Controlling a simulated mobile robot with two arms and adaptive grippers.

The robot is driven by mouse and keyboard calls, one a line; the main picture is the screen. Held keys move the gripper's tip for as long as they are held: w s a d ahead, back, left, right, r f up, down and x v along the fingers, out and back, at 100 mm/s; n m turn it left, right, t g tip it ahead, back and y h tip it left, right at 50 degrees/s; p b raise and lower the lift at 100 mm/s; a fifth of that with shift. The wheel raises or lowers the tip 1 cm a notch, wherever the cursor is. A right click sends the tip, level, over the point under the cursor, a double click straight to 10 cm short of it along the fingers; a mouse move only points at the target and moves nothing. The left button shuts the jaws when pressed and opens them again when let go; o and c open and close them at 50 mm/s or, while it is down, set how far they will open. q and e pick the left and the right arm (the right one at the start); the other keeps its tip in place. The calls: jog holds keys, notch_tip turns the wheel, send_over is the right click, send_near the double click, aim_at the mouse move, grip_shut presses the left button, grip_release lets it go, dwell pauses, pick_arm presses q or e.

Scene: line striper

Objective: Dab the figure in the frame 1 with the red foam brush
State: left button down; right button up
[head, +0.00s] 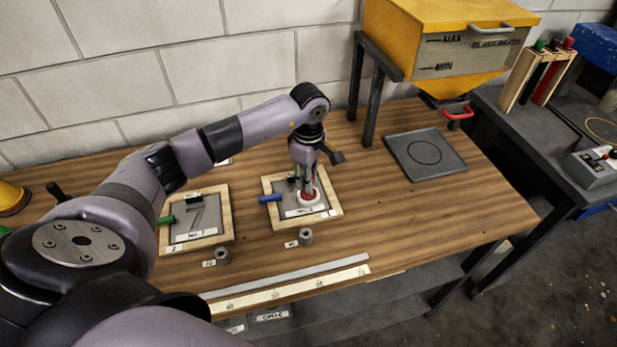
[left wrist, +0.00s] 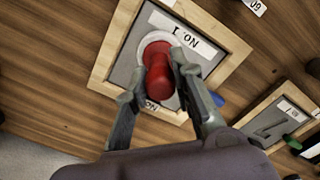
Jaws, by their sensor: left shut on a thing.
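My left gripper (head: 306,183) points down over the right-hand wooden frame (head: 335,212) and is shut on the red foam brush (head: 308,197). In the left wrist view, the fingers (left wrist: 160,78) close on the brush's red handle (left wrist: 158,72). Its pale round base is over the grey plate (left wrist: 130,62) inside this frame. I cannot tell whether the base touches the plate. The plate's label (left wrist: 184,40) seems to read No. 1. The brush and fingers hide the middle of the plate, and no figure shows clearly there. My right gripper is out of view.
A second frame (head: 228,233) with a green-handled tool (head: 167,220) lies to the left. A blue handle (head: 270,199) sits at the right frame's left edge. Small grey cylinders (head: 306,236) (head: 223,256) stand in front. A yellow cabinet (head: 440,30) and dark pad (head: 400,143) are right.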

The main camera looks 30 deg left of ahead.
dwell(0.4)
pick_arm(q)
jog(key=shift+r+p, duration=1.15)
jog(key=shift+r, duration=1.1)
jog(key=shift+f, duration=0.1)
